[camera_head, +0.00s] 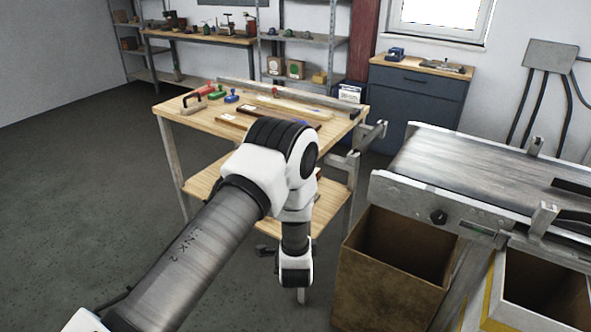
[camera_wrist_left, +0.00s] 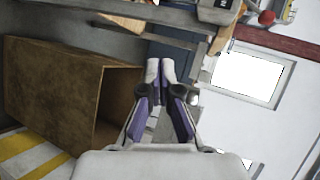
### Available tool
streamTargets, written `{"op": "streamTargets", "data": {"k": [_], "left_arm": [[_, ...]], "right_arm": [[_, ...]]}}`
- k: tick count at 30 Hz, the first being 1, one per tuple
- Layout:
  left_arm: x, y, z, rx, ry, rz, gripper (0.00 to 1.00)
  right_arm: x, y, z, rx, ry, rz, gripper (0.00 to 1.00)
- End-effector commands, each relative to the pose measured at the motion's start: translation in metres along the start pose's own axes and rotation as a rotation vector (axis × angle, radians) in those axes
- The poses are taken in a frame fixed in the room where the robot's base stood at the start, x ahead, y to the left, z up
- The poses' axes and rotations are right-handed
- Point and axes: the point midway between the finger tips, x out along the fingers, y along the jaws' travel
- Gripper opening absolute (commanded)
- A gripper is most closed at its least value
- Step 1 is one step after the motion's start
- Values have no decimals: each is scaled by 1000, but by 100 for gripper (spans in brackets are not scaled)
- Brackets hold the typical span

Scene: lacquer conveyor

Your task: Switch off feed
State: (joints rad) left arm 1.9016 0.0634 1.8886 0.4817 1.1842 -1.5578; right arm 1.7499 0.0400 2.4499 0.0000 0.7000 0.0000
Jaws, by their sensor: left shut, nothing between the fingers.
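The conveyor (camera_head: 470,172) stands at the right in the head view, with a grey belt and a metal side. On its side facing me are a black round knob (camera_head: 438,217) and a small panel with a greenish strip (camera_head: 475,228); whether either is the feed switch, I cannot tell. My left arm reaches over the floor left of the conveyor, bent downward at its end. My left gripper (camera_wrist_left: 160,75) shows in the wrist view, shut and empty, its tips touching nothing I can make out. It is apart from the conveyor controls. My right gripper is out of view.
A brown open bin (camera_head: 390,285) stands below the conveyor's near end; it also shows in the wrist view (camera_wrist_left: 45,85). A second open bin (camera_head: 505,285) is at the lower right. A wooden workbench (camera_head: 180,109) with stamps stands behind my arm. Floor at left is clear.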

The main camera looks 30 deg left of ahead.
Motion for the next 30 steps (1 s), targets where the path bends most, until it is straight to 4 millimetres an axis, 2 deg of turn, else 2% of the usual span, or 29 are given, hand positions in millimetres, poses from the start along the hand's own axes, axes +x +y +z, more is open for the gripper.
{"op": "streamTargets", "data": {"k": [1,3,6,8,11,22,26,30], "left_arm": [[10,-45,-7,-16,-15,-88,0],[18,-94,-13,-63,-32,-181,0],[21,-142,-21,-117,-32,-254,0],[18,-159,-23,-130,-28,-273,0],[17,-169,-24,-138,-24,-283,0],[21,-168,-24,-138,-23,-281,0],[36,-174,-23,-139,-23,-282,0],[64,-182,-21,-139,-25,-281,0]], "right_arm": [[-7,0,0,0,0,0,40],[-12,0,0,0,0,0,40],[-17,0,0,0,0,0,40],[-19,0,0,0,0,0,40],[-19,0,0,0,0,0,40],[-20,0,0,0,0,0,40],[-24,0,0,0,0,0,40],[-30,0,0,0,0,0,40]]}}
